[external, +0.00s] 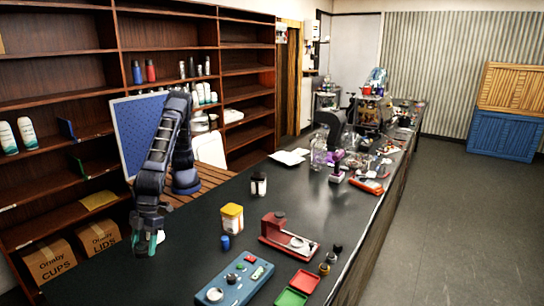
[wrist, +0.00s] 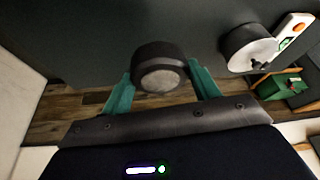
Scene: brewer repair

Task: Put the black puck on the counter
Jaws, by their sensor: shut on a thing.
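In the wrist view, the black puck (wrist: 158,55), a short dark cylinder with a grey round face, sits between the two teal fingers of my gripper (wrist: 160,88). The fingers are shut on its sides. In the external view, my gripper (external: 150,243) points down low at the left part of the dark counter (external: 190,268). The puck cannot be made out clearly there. I cannot tell whether it touches the counter.
A yellow-and-white jar (external: 232,217), a blue cap (external: 225,242), a red device (external: 287,238) and a blue tray (external: 236,284) stand right of my gripper. In the wrist view, another dark round part (wrist: 243,45) lies by a white board. Cardboard boxes (external: 55,262) are at left.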

